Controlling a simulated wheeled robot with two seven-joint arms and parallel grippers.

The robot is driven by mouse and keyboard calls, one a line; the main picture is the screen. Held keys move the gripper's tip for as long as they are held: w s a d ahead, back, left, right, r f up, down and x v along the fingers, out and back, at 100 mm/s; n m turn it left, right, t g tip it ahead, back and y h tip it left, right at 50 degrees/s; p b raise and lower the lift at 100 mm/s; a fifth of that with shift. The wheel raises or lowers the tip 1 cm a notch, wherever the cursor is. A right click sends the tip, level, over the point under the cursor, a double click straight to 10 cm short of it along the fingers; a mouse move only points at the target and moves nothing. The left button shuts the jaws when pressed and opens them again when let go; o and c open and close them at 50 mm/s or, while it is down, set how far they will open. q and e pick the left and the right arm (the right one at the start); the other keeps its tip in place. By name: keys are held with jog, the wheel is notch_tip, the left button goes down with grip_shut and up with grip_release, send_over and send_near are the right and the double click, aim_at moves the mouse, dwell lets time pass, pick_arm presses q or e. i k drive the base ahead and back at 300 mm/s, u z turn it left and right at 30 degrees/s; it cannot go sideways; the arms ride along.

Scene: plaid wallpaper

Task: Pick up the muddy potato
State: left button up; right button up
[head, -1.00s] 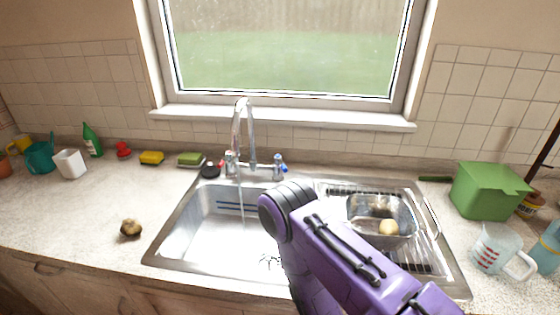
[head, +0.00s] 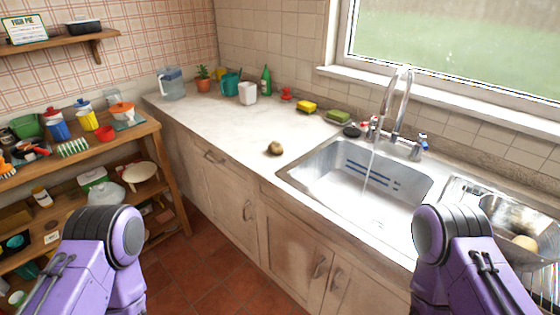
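The muddy potato (head: 275,148) is a small brown lump on the pale countertop (head: 215,125), left of the sink (head: 345,180) and near the counter's front edge. A second, cleaner-looking yellowish potato (head: 524,242) sits in the metal basin on the drainer at the right. Two purple arm links of mine show at the lower left and lower right of the head view. Neither gripper shows in the view. Nothing of mine touches the muddy potato.
Water runs from the tap (head: 398,100) into the sink. A yellow sponge (head: 306,106), green sponge (head: 338,117), green bottle (head: 266,80) and white cup (head: 247,93) stand along the back. A crowded wooden shelf (head: 150,130) is at left. Counter around the muddy potato is clear.

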aim_at(275, 147)
jog(key=u, duration=1.4)
jog(key=i, duration=0.95)
jog(key=z, duration=2)
